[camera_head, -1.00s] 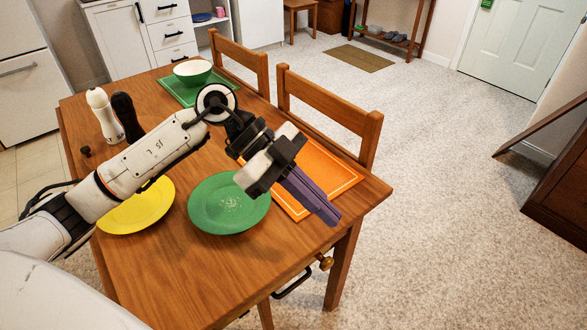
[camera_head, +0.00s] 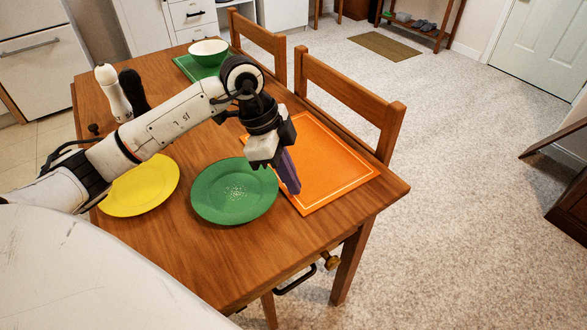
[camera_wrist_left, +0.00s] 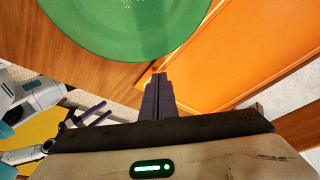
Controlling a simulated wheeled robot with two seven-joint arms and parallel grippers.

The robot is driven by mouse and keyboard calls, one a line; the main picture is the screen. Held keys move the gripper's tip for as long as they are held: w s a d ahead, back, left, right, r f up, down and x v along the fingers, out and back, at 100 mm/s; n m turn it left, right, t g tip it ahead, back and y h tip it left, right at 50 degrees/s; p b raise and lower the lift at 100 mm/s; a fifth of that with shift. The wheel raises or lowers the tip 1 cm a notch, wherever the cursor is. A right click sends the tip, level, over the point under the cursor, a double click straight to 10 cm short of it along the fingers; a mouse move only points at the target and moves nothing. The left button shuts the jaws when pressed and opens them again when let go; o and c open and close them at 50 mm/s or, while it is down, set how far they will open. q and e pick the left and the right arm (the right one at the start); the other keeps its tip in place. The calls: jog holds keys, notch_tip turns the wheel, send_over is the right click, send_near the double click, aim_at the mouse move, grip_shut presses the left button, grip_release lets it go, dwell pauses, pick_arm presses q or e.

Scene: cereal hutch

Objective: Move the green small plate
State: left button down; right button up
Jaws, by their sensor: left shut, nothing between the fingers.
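The green small plate (camera_head: 232,200) lies flat on the wooden table, between a yellow plate (camera_head: 140,187) and an orange mat (camera_head: 325,165). My left gripper (camera_head: 296,192) is shut and empty, pointing down over the mat's left part, just right of the plate. In the left wrist view the green plate (camera_wrist_left: 125,25) is at the top, past the closed fingertips (camera_wrist_left: 159,77), with the orange mat (camera_wrist_left: 220,60) to the right. The fingers look apart from the plate. My right gripper is not seen in the head view; parts at the wrist view's left edge are unclear.
A white and green bowl (camera_head: 208,50) stands on a green mat (camera_head: 184,66) at the far end. A white shaker (camera_head: 113,92) and a black shaker (camera_head: 134,90) stand at the table's left.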

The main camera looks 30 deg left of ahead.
aim_at(276, 187)
pick_arm(q)
jog(key=shift+s+a, duration=0.25)
jog(key=shift+a, duration=0.3)
jog(key=shift+s+a, duration=0.2)
jog(key=shift+a, duration=0.3)
jog(key=shift+s+a+r+p, duration=0.1)
jog(key=shift+s+a+p, duration=0.1)
jog(key=shift+a, duration=0.2)
jog(key=shift+s+a+p, duration=0.1)
jog(key=shift+a+p, duration=0.05)
jog(key=shift+a, duration=0.25)
jog(key=shift+s+a, duration=0.2)
jog(key=shift+a, duration=0.05)
jog(key=shift+w, duration=0.1)
